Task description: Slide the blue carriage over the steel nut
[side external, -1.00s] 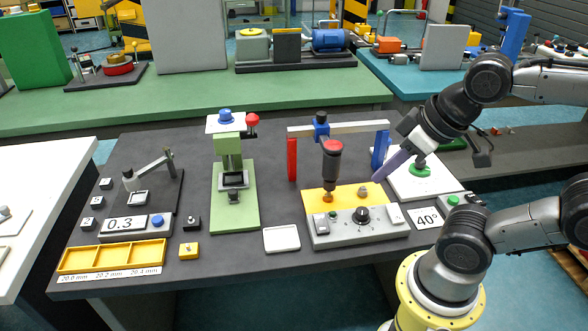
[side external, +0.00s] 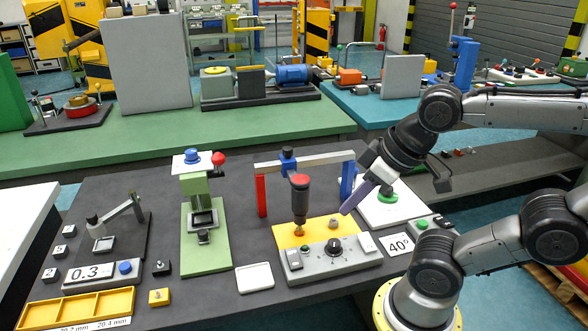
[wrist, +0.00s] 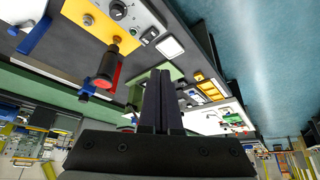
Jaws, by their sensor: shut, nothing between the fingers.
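The blue carriage (side external: 288,154) sits on the grey crossbeam (side external: 325,160) of the gate, left of the beam's middle. A dark tool with a red cap (side external: 300,182) stands below it, its tip at an orange-brown nut (side external: 299,231) on the yellow plate (side external: 318,229). The steel nut (side external: 333,222) lies on the same plate, to the right of that tool. My gripper (side external: 345,211) is shut and empty, its purple fingers pointing down-left near the blue post, right of the steel nut in the picture. In the wrist view the shut fingers (wrist: 161,75) are clear of everything.
The gate has a red post (side external: 262,196) at left and a blue post (side external: 348,176) at right. A grey panel with a knob (side external: 333,246) lies in front of the plate. A green press (side external: 204,235) stands to the left. A white tray (side external: 254,277) lies near the front edge.

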